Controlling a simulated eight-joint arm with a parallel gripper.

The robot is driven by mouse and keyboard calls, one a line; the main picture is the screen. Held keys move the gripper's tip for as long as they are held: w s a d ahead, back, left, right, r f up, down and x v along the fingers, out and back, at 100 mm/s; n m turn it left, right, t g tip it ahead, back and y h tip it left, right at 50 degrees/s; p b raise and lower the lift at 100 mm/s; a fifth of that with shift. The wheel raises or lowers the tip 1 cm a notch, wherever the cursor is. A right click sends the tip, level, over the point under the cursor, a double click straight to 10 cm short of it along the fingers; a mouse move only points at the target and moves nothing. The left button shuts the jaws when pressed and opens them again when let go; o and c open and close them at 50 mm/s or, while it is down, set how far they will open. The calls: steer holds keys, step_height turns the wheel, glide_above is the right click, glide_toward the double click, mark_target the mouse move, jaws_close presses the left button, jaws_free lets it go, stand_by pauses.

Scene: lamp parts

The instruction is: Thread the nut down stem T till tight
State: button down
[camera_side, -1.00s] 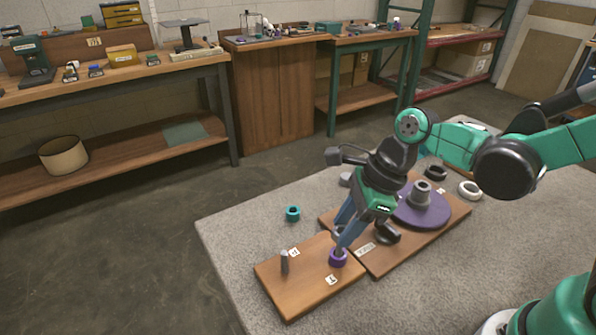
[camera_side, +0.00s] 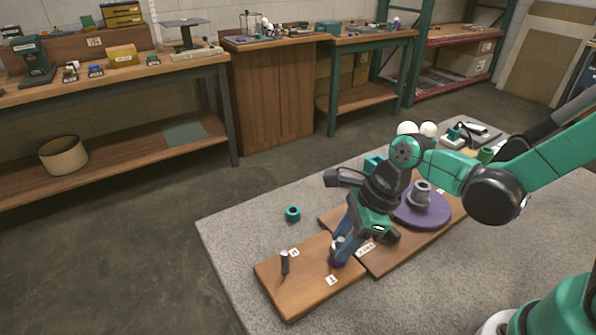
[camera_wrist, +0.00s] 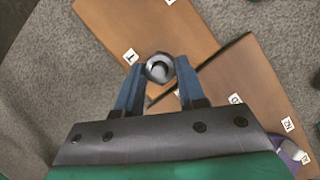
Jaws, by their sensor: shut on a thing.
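The purple nut (camera_side: 335,263) sits low around stem T on the small wooden board (camera_side: 300,290), beside the board's label. It is mostly hidden by my fingers in the side view. My gripper (camera_side: 341,250) points down at the stem and is shut on the nut. In the wrist view my gripper (camera_wrist: 159,88) has one finger on each side of the stem; the stem's round grey top (camera_wrist: 159,67) shows between the tips. I cannot tell whether the nut touches the board.
A second grey stem (camera_side: 285,262) stands upright left on the same board. A teal nut (camera_side: 292,213) lies on the grey table behind it. A purple disc (camera_side: 408,213) with a grey collar (camera_side: 421,194) sits on the larger board to the right.

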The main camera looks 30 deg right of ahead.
steer(key=c, duration=1.1)
jaws_free()
jaws_close()
steer(key=shift+f, duration=0.1)
steer(key=m+h, duration=0.1)
steer(key=m, duration=0.2)
steer(key=shift+s+a+t, duration=0.1)
steer(key=shift+t, duration=0.3)
steer(key=m+t+h, duration=0.1)
steer(key=m, duration=0.2)
steer(key=shift+m, duration=0.4)
